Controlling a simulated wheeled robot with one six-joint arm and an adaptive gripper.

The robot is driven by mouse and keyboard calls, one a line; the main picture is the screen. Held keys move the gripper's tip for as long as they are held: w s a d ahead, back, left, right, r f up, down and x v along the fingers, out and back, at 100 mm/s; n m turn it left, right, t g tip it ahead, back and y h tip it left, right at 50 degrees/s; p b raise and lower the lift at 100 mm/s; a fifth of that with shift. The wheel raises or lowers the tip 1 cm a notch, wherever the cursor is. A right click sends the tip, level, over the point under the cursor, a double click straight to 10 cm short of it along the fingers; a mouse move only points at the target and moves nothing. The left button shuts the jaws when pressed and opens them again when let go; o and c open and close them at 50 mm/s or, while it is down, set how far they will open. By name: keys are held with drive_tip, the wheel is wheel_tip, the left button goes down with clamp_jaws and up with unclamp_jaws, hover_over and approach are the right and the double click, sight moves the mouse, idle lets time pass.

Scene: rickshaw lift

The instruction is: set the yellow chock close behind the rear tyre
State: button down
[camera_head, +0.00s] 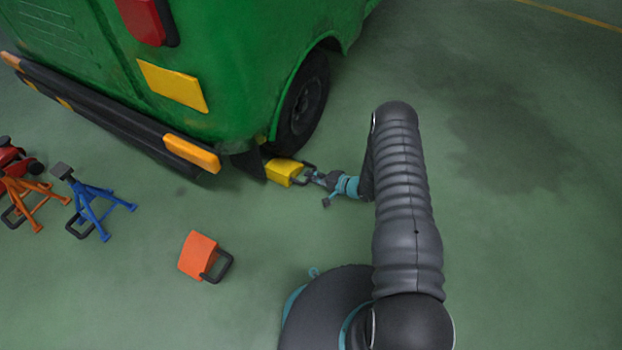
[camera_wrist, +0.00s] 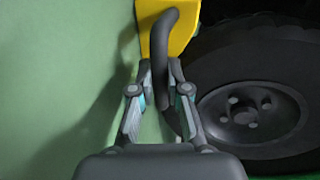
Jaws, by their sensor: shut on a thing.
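The yellow chock (camera_head: 283,171) is on or just above the floor behind the rear tyre (camera_head: 303,105) of the green vehicle (camera_head: 215,50). My gripper (camera_head: 312,176) is shut on the chock's dark handle, on the side away from the vehicle. In the wrist view the yellow chock (camera_wrist: 187,30) is at the top, with its handle running down between the fingers of my gripper (camera_wrist: 160,88). The rear tyre (camera_wrist: 285,65) is at its right. I cannot tell whether the chock touches the tyre or the floor.
An orange chock (camera_head: 198,255) with a dark handle lies on the floor. A blue jack stand (camera_head: 90,203), an orange jack stand (camera_head: 27,195) and a red object (camera_head: 14,160) are at the left. A dark mudflap (camera_head: 250,163) hangs near the yellow chock. The floor at the right is clear.

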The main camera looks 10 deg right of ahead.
drive_tip(key=shift+w+d+f+b, duration=0.1)
drive_tip(key=shift+w+d+b, duration=0.65)
drive_tip(key=shift+w+b, duration=0.3)
drive_tip(key=c, duration=1)
unclamp_jaws()
drive_tip(key=shift+o, duration=0.2)
drive_tip(key=shift+s, duration=0.1)
drive_tip(key=shift+p+v, duration=0.85)
drive_tip(key=shift+v, duration=3.35)
